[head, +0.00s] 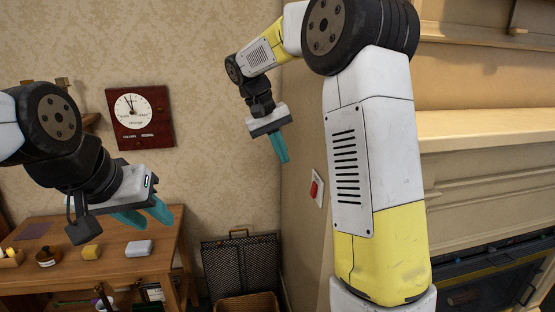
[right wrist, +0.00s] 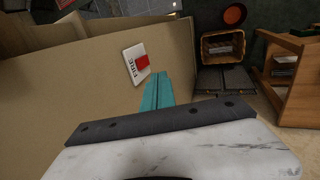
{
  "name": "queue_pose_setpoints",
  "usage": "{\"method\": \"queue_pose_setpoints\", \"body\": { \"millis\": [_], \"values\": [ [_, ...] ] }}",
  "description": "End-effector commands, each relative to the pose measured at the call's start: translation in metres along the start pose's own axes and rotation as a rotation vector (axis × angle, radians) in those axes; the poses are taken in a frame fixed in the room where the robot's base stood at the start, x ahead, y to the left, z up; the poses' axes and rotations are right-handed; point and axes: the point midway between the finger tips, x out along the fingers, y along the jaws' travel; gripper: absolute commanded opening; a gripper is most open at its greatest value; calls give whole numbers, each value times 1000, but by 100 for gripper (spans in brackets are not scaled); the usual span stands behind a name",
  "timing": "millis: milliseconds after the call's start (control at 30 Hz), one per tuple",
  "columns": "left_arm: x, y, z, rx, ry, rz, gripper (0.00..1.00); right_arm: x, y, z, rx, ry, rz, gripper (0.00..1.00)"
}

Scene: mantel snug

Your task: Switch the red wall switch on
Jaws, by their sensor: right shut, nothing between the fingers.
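The red wall switch (head: 314,189) is a red rocker on a white plate, fixed to the side wall beside the fireplace. In the right wrist view the red rocker (right wrist: 142,62) and its plate, lettered FIRE, show just left of my fingertips. My right gripper (head: 284,160) is shut and empty, its teal fingers pointing down, above and left of the switch in the head view. A gap shows between fingers and switch in the head view. I cannot tell which way the rocker is tipped. My left gripper (head: 148,218) is open and empty, over the wooden table, far from the switch.
The wooden table (head: 190,262) at left holds several small items, including a yellow block (head: 91,252) and a pale block (head: 138,248). A dark mesh screen (head: 240,265) and wicker basket (head: 248,303) stand below. The mantel shelf (head: 485,125) juts out at right. A clock (head: 140,117) hangs behind.

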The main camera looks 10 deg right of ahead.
Motion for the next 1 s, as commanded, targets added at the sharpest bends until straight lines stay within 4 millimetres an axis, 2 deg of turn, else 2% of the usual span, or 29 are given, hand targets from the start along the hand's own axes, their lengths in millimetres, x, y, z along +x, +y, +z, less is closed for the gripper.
{"method": "queue_pose_setpoints", "body": {
  "millis": [133, 433, 567, 667, 1000],
  "values": [
    [0, 0, 0, 0, 0, 0, 36, 9, -5, 0, 3, -1, -48, 0],
    [0, 0, 0, 0, 0, 0, 36, 10, -6, 0, 1, 0, -52, 0],
    [0, 0, 0, 0, 0, 0, 36, 20, -6, 0, 1, 0, -51, 0],
    [0, 0, 0, 0, 0, 0, 36, 35, -7, 0, 1, -2, -51, 0],
    [0, 0, 0, 0, 0, 0, 36, 108, -10, 0, 1, -3, -51, 0]
  ]
}}
